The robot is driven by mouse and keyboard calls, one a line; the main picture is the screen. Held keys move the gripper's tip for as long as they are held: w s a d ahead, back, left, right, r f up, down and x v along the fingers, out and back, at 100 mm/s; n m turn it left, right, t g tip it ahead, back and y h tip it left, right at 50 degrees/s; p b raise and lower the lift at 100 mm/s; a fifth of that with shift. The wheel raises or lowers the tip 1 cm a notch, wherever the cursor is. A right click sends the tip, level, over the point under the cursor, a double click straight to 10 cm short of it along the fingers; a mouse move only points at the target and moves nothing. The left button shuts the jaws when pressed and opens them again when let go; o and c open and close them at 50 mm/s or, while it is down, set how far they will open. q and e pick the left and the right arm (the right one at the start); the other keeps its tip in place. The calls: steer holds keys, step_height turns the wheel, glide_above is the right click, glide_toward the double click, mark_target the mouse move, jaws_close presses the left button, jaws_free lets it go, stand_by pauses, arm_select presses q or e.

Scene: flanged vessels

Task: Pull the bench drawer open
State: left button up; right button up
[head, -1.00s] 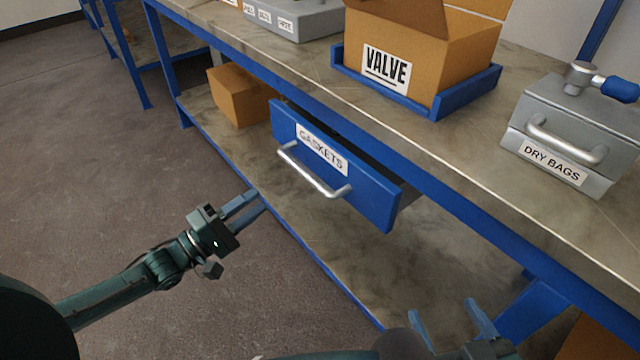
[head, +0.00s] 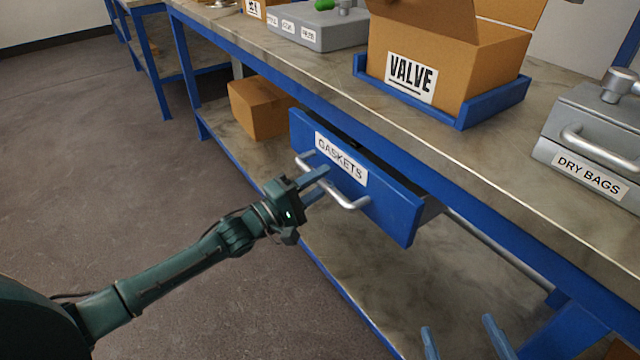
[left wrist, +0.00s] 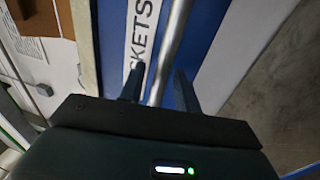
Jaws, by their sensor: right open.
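The blue bench drawer (head: 385,205), labelled GASKETS, hangs under the bench top and stands partly out, with its grey side showing at the right. Its silver bar handle (head: 345,200) runs across the front. My left gripper (head: 320,183) is at the left part of the handle. In the left wrist view its two fingers (left wrist: 158,88) stand apart, one on each side of the handle bar (left wrist: 168,55), with gaps visible, so it is open around the bar. My right gripper (head: 465,342) is open and empty at the bottom edge, with only its fingertips showing.
On the bench top (head: 480,165) stand a VALVE carton (head: 455,65) in a blue tray (head: 500,103), a grey DRY BAGS case (head: 600,130) and a grey box (head: 320,32). A carton (head: 262,108) sits on the lower shelf (head: 345,265). The floor in front is clear.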

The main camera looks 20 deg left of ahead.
arm_select(q)
steer(key=shift+w+d, duration=0.1)
steer(key=shift+c, duration=0.3)
jaws_close()
